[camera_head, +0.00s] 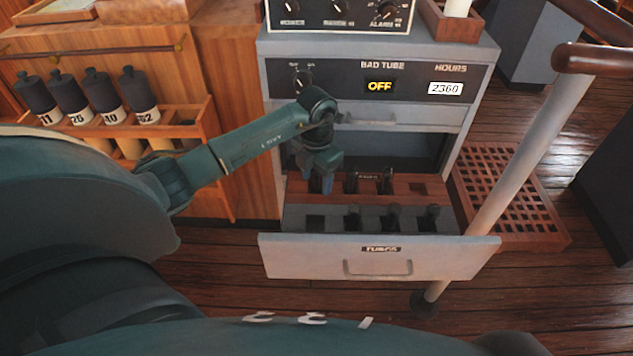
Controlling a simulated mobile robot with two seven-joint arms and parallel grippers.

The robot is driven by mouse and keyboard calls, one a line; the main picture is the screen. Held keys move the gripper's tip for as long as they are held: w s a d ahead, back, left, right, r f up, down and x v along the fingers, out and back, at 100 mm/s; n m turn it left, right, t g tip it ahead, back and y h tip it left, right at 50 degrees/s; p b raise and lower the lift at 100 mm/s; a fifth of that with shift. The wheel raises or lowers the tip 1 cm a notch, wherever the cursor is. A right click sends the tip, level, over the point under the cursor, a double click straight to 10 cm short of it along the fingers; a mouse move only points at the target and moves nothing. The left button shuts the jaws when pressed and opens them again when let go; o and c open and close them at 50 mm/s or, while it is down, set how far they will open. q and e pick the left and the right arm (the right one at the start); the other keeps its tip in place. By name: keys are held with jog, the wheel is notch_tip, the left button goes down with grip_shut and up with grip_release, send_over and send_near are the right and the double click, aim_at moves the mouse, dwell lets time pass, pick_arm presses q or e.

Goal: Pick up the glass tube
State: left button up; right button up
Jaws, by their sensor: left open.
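A grey drawer (290,254) labelled TUBES is pulled out below the cabinet. Its front tray holds several dark upright tubes, one at the middle (393,217); the leftmost square slot (314,223) looks empty. Behind it, a reddish wooden rack (440,192) holds small dark upright pieces (351,183) and (387,181). I cannot tell which piece is the glass tube. My left gripper (321,184) is open and points down at the left end of the wooden rack. Its fingers and wrist hide what is between or below them. My right gripper is out of view.
Above the drawer, a panel (420,107) reads BAD TUBE, OFF and HOURS 2360. Numbered dark canisters (105,97) stand in a wooden rack at left. A metal rail post (515,175) rises right of the drawer, near a wooden grating (510,190).

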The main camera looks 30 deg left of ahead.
pick_arm(q)
jog(key=shift+c, duration=0.4)
jog(key=c, duration=1)
jog(key=shift+r, duration=0.1)
